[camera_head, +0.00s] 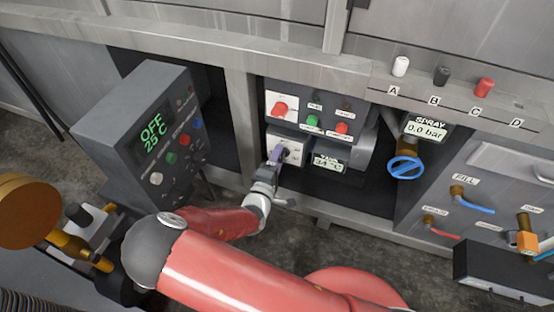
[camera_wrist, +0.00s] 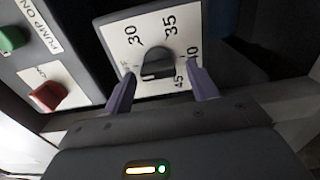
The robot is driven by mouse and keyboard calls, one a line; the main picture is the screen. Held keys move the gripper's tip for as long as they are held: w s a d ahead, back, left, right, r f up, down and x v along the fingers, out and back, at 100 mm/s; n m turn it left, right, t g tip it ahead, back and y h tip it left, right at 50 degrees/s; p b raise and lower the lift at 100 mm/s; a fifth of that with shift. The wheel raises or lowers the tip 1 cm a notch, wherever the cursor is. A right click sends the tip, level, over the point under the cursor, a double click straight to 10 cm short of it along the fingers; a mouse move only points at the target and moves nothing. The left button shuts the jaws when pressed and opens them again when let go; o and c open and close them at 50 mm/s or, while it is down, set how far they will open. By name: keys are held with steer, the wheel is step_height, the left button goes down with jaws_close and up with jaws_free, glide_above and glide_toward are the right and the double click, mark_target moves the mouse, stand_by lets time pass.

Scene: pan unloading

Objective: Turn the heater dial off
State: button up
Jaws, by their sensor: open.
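The heater dial (camera_wrist: 157,62) is a dark grey knob on a white plate (camera_wrist: 118,42) marked 30, 35 and 45, with other marks partly hidden. Which mark it points to is not clear. My gripper (camera_wrist: 160,82) is open, its two purple fingers on either side of the dial's lower part in the wrist view. I cannot tell whether they touch it. In the head view, my gripper (camera_head: 276,156) is at the white dial plate (camera_head: 294,151), left of the tank display (camera_head: 329,162), which reads about 34 °C. The dial itself is hidden there.
Above the plate are a red button (camera_head: 279,109), a green button (camera_head: 313,121) and another red button (camera_head: 341,128). A grey box (camera_head: 150,130) showing OFF 25 °C stands left. A blue valve wheel (camera_head: 405,168) is right.

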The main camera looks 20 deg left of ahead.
steer(key=s, duration=0.7)
steer(key=shift+s+a, duration=0.35)
steer(key=shift+s, duration=0.05)
